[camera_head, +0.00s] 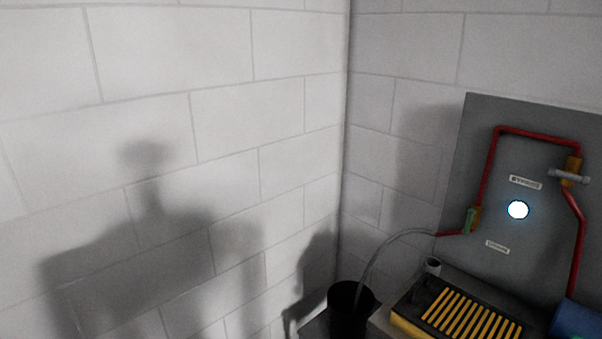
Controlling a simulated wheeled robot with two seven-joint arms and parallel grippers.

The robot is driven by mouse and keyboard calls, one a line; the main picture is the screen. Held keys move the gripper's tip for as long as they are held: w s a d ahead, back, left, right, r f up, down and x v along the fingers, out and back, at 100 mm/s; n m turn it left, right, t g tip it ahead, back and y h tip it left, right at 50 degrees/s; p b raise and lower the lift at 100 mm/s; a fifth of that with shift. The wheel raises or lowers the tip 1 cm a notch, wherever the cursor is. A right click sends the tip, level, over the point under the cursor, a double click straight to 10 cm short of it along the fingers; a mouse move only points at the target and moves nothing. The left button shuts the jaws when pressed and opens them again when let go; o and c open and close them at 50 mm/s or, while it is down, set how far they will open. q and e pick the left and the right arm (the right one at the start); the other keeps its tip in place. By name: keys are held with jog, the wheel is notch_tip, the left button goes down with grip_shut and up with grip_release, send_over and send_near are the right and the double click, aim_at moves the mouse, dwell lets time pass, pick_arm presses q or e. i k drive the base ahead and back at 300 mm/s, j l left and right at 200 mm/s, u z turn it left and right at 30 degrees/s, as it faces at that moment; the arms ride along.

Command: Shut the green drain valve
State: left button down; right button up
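The green drain valve handle (470,220) is at the lower left of the red pipe loop (541,132) on a grey panel (476,127) at the right. The handle looks roughly upright beside a brass valve body. A clear hose (388,241) runs from a red stub at the valve down into a black bucket (350,311). Neither of my grippers is in view; only a shadow shaped like a robot falls on the left wall.
A second valve with a grey handle (569,176) is at the upper right of the pipe. A black-and-yellow slatted box (409,328), a small grey cup (433,266) and a blue object (577,319) are below the panel. White block walls meet in a corner.

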aim_at(472, 212)
jog(key=z, duration=1.3)
